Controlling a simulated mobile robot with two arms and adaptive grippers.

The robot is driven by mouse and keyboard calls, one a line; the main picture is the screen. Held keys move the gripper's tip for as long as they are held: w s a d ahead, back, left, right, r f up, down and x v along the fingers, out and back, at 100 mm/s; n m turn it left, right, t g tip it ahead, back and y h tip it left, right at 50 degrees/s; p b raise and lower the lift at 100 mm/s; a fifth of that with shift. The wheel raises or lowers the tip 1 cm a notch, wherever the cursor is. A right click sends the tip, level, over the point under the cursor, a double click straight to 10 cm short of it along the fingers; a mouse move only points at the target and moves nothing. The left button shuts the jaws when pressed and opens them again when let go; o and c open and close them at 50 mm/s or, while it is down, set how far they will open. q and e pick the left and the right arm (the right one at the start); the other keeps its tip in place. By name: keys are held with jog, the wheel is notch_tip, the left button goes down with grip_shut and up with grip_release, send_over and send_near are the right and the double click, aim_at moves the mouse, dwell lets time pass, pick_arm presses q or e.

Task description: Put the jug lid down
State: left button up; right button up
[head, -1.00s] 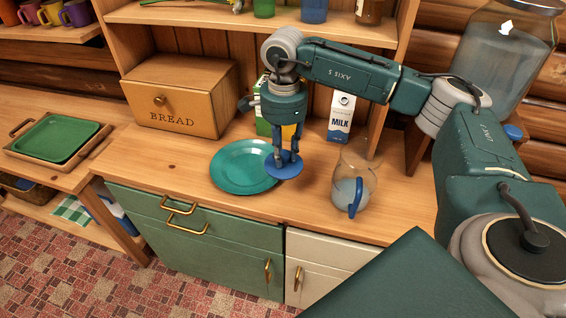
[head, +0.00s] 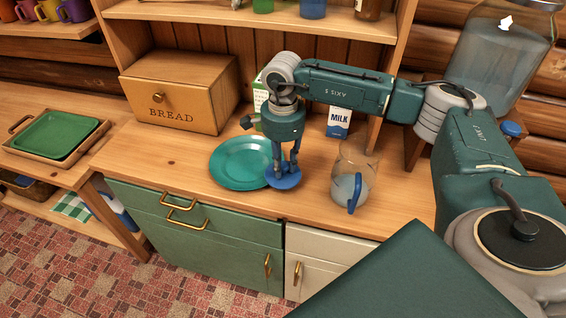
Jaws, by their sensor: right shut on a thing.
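The blue jug lid (head: 284,181) is in the head view, just right of the teal plate and left of the jug. My right gripper (head: 284,168) points down from above and is shut on the lid. The lid is at or just above the wooden counter; I cannot tell whether it touches. The glass jug (head: 352,170) with a blue handle stands upright and uncovered on the counter to the right of the lid. My left gripper is not in view.
The teal plate (head: 236,165) lies close to the lid's left. A bread box (head: 180,95) and milk carton (head: 339,122) stand behind. A large glass dispenser (head: 500,50) is at the back right. The counter (head: 165,165) left of the plate is clear.

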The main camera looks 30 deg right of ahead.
jog(key=shift+f, duration=0.25)
jog(key=o, duration=0.9)
jog(key=shift+r, duration=0.1)
jog(key=shift+o, duration=0.2)
jog(key=shift+r, duration=0.1)
